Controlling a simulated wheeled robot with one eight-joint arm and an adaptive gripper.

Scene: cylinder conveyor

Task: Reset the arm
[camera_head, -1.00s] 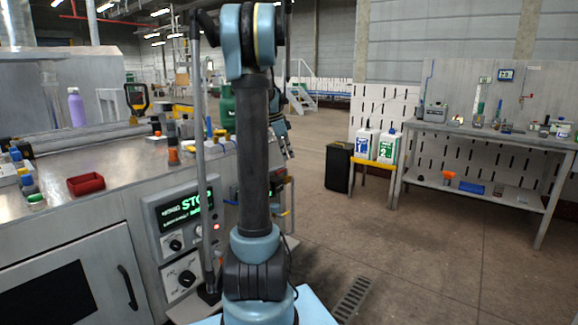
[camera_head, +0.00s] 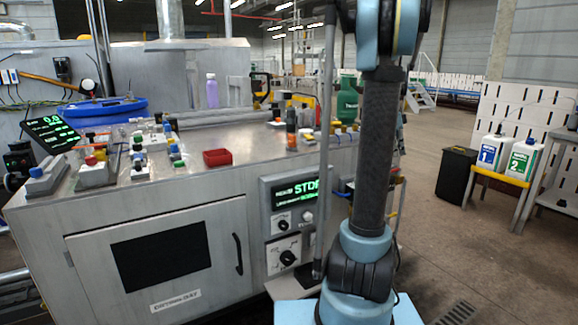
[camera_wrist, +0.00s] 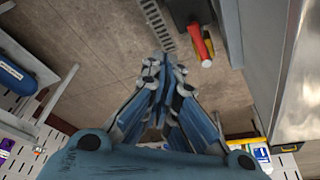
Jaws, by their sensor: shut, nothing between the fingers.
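My arm stands upright in the head view, a dark tube between light-blue joints, in front of the right end of the metal workbench (camera_head: 130,200). Its top runs out of the picture. My gripper (camera_wrist: 163,66) shows in the wrist view with its blue-grey fingers together and nothing between them. It points down over bare brown floor (camera_wrist: 115,65). I cannot make out the gripper clearly in the head view.
A red tray (camera_head: 217,158) and several small colored parts lie on the bench. A control panel (camera_head: 297,205) is on its front. A black bin (camera_head: 456,174) and white canisters (camera_head: 522,157) on a yellow stand (camera_head: 500,177) are at right. Open floor lies between.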

